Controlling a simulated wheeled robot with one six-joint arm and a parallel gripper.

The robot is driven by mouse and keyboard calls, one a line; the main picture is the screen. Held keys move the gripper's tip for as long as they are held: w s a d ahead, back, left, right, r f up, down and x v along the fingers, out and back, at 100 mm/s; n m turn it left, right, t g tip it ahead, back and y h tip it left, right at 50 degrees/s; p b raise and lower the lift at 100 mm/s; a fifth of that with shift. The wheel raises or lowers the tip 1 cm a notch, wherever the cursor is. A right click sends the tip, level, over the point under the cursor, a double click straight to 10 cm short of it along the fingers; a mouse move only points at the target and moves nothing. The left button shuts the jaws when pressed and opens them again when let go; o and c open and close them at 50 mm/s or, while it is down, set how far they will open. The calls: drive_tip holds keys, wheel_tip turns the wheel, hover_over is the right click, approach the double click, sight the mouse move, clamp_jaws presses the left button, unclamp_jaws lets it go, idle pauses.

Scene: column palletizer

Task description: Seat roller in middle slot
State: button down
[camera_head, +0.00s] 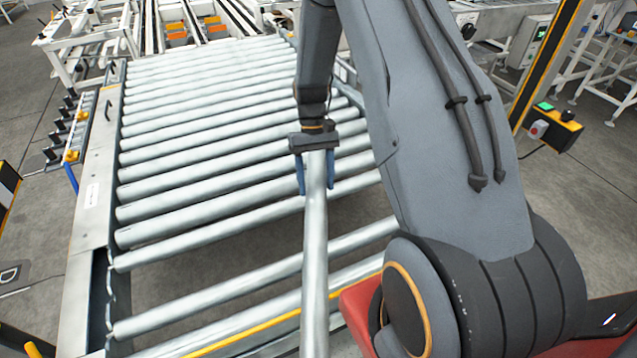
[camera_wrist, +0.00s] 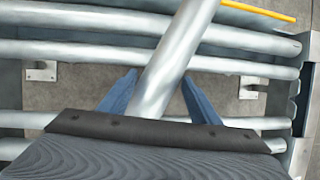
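A long shiny metal roller (camera_head: 315,235) hangs in my gripper (camera_head: 315,176). It lies crosswise to the conveyor's rollers, pointing toward the camera, above the conveyor. The blue fingers are on either side of it and appear to clamp it; it also shows between the fingers (camera_wrist: 160,82) in the wrist view. The conveyor has an open gap (camera_head: 215,277) between its seated rollers, with floor showing through. In the wrist view, a metal bracket (camera_wrist: 40,72) and another bracket (camera_wrist: 250,88) show in an opening below the fingers. The slot seats at the gap's ends are not clear.
Several seated rollers (camera_head: 220,155) fill the conveyor beyond the gap, and another roller (camera_head: 215,300) lies on the near side. The left side frame (camera_head: 95,190) borders the conveyor. A yellow bar (camera_head: 245,333) runs near the front. A yellow-and-black post (camera_head: 545,65) stands at the right.

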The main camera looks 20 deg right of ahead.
drive_tip(key=w+a+r+m, duration=0.2)
drive_tip(key=w+a+m, duration=0.15)
drive_tip(key=w, duration=0.35)
drive_tip(key=s+a+f+m+t+y+b, duration=0.1)
drive_tip(key=f+m+t, duration=0.1)
drive_tip(key=f+m, duration=0.3)
drive_tip(key=s+a+f+m+t+y, duration=0.2)
drive_tip(key=f+m, duration=0.3)
drive_tip(key=m, duration=0.4)
drive_tip(key=shift+s+b, duration=0.25)
drive_tip(key=shift+b, duration=0.1)
drive_tip(key=shift+f, duration=0.25)
wheel_tip(320, 180, down, 14)
drive_tip(key=b, duration=1)
drive_tip(key=shift+f+b, duration=0.15)
drive_tip(key=shift+b, duration=0.15)
idle(0.3)
idle(0.3)
drive_tip(key=c, duration=0.8)
unclamp_jaws()
